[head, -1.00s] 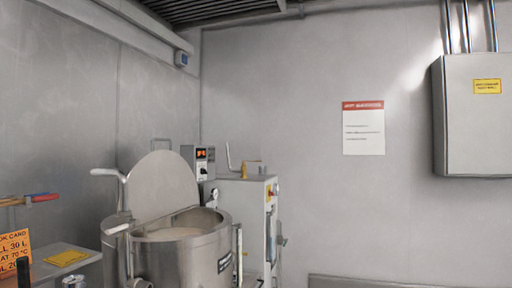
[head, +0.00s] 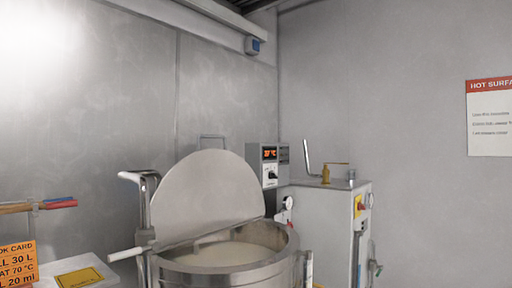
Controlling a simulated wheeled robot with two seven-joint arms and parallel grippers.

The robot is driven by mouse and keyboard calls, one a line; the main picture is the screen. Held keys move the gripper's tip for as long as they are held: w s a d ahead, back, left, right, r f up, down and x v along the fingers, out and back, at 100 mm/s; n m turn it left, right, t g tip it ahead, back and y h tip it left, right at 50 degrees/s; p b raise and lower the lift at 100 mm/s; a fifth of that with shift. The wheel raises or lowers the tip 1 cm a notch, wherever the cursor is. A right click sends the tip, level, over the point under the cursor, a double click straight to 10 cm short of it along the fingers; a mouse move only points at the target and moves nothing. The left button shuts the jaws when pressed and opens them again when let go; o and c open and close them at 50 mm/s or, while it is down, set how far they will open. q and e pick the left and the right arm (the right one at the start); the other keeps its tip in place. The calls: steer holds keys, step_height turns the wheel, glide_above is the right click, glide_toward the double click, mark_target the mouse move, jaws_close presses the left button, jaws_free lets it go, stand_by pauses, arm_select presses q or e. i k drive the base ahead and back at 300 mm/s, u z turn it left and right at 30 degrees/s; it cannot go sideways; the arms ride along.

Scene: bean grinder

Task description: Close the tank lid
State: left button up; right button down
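A round steel tank (head: 290,257) stands at the bottom centre of the head view, with pale liquid (head: 228,253) inside. Its flat, round grey lid (head: 209,196) is raised and tilted up at the tank's back left, so the tank is open. A bent metal handle or pipe (head: 143,185) rises at the tank's left side, and a pale bar (head: 127,254) sticks out to the left below it. Neither of my grippers shows in the head view.
A control box with a red display (head: 269,153) and a white cabinet (head: 332,205) with a valve and gauge stand behind right. At left are a bench with a yellow label (head: 79,277) and an orange card (head: 17,264). Wall hooks hold coloured handles (head: 39,205).

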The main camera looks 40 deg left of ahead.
mark_target(210, 190)
steer(key=i, duration=3.3)
steer(key=u, duration=2.6)
